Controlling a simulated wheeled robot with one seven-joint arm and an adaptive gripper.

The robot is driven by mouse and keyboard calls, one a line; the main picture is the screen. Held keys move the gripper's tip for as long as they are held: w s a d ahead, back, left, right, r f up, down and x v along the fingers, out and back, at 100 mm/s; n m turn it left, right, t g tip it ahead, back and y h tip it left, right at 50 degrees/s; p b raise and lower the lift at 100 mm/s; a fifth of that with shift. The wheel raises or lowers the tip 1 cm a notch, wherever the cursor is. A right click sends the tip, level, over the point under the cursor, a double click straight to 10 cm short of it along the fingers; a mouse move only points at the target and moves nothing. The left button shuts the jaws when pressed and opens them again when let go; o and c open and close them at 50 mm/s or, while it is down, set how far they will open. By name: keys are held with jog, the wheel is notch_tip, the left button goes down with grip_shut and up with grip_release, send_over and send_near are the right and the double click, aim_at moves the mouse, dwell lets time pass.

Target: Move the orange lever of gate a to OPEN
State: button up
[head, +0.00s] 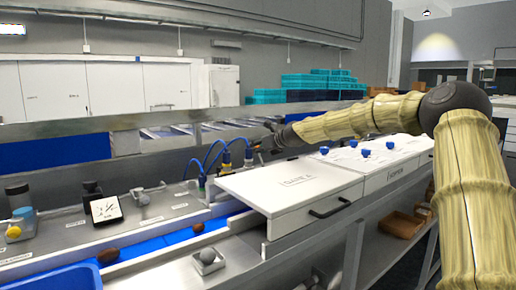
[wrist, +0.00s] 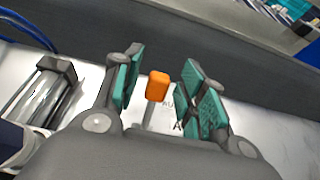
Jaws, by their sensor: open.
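The orange lever (wrist: 158,86) shows in the wrist view as an orange knob on a thin grey stem. It stands between the two green-padded fingers of my gripper (wrist: 158,88), with a gap on each side. My gripper is open and I see no contact with the knob. Lettering beside the stem is partly hidden by the gripper. In the head view my gripper (head: 268,141) is at the far side of the white cover, near the blue hoses; the lever cannot be made out there.
A clear cylinder with a grey cap (wrist: 48,88) lies left of the fingers in the wrist view. Blue hoses (head: 216,152) rise beside the white cover (head: 290,185). A blue belt (head: 180,243) carries brown dates. Blue knobs (head: 365,152) stand on the covers at right.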

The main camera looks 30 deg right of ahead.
jog(key=shift+w, duration=0.15)
jog(key=shift+c, duration=0.2)
grip_shut()
jog(key=shift+a+f, duration=0.1)
jog(key=shift+f, duration=0.05)
